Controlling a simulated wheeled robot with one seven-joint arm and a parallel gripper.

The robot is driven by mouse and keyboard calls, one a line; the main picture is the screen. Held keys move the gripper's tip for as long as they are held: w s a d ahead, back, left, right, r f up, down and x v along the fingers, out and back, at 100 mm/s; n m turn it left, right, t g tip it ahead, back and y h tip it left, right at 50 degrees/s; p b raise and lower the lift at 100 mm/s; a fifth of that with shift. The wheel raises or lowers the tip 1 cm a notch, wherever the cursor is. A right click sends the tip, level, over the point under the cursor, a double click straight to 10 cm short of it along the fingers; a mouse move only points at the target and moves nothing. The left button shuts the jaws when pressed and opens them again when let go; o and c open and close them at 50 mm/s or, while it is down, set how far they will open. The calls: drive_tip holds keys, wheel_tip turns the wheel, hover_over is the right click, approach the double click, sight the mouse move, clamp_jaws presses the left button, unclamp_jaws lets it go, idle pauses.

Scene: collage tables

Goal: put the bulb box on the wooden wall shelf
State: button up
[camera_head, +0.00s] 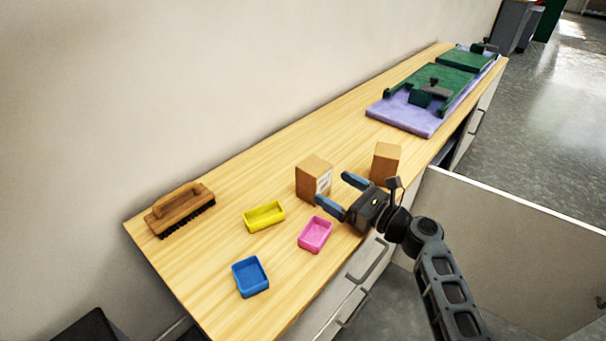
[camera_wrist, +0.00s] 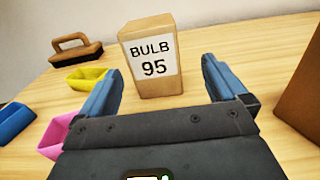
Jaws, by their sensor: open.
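The bulb box (camera_wrist: 150,55) is a brown carton with a white label reading "BULB 95" in the wrist view. It stands upright on the wooden table, and in the head view (camera_head: 313,178) it is left of my gripper. My gripper (camera_head: 333,190) is open, its two blue fingers pointing toward the box. In the wrist view my gripper (camera_wrist: 162,88) has the box ahead, between the lines of the fingers, with nothing held. I see no wooden wall shelf in either view.
A second brown box (camera_head: 385,163) stands close right of my gripper. Pink (camera_head: 315,235), yellow (camera_head: 264,217) and blue (camera_head: 250,277) trays and a brush (camera_head: 180,209) lie to the left. Green devices on a purple mat (camera_head: 399,117) lie further back.

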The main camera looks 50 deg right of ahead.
sight(310, 175)
drive_tip(key=shift+w+a+r, duration=0.1)
drive_tip(key=shift+w+a, duration=0.1)
drive_tip(key=shift+w, duration=1.2)
drive_tip(key=shift+w+a+r, duration=0.1)
drive_tip(key=shift+w+a, duration=0.05)
drive_tip(key=shift+w, duration=1.25)
drive_tip(key=shift+w+a, duration=0.2)
drive_tip(key=shift+w, duration=1.2)
drive_tip(key=c, duration=1.2)
